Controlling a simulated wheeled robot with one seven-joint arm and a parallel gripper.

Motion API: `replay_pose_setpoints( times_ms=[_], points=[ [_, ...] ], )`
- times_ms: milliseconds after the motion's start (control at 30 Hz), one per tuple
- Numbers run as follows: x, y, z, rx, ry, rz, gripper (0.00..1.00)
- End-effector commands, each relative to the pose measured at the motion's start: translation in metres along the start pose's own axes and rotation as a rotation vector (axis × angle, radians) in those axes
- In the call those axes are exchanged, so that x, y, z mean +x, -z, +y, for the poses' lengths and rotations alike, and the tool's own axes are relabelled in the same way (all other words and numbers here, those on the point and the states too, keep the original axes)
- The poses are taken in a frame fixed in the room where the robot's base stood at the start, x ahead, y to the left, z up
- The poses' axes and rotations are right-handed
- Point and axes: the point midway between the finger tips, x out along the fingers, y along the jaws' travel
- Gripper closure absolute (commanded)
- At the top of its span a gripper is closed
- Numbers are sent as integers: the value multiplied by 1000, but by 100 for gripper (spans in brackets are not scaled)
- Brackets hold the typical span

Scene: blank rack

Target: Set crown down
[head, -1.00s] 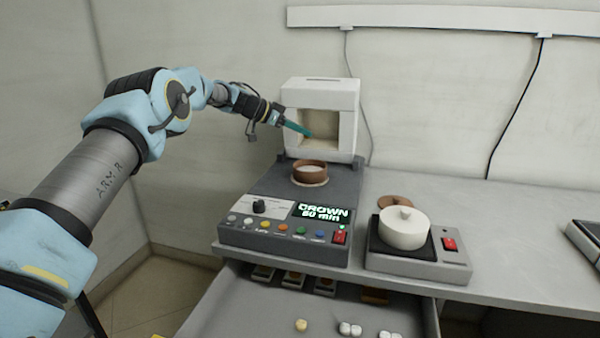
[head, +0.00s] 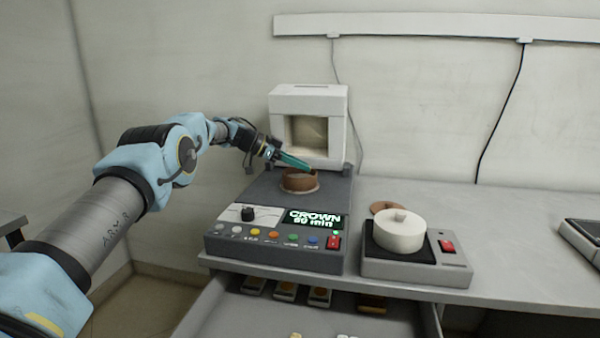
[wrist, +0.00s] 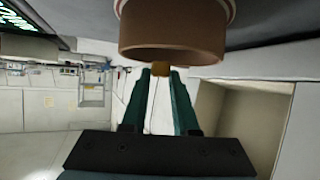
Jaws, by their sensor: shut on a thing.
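My gripper (head: 307,167) has teal fingers and is shut on a small golden-tan crown (wrist: 154,70), which shows between the fingertips in the wrist view. In the head view the fingertips are just above the right back rim of a round brown dish (head: 299,186), and the crown is too small to make out clearly. The dish also shows in the wrist view (wrist: 172,42), close beyond the crown. The dish stands on the grey furnace unit (head: 262,190), in front of the white chamber. Its inside is mostly hidden.
The open white furnace chamber (head: 340,130) stands behind the dish. The display (head: 314,219) reads CROWN. A white lidded pot (head: 400,236) sits on a small grey device to the right, with a brown disc (head: 388,206) behind it. An open drawer (head: 225,315) is below.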

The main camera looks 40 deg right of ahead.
Motion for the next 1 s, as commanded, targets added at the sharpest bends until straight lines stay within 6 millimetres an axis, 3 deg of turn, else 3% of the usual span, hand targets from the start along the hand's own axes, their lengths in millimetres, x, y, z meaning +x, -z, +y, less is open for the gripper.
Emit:
replay_pose_setpoints(
  times_ms=[167, 367, 400, 500, 800, 1000],
  points=[
    [12, -21, 1, -2, -2, -1, 100],
    [13, -23, 0, 0, -1, -1, 100],
    [13, -23, 0, 0, -1, -1, 69],
    [12, -23, 0, 0, -1, -1, 59],
    [9, -23, 0, -1, 0, 0, 59],
    [-20, -25, -1, -1, 4, 1, 59]
  ],
)
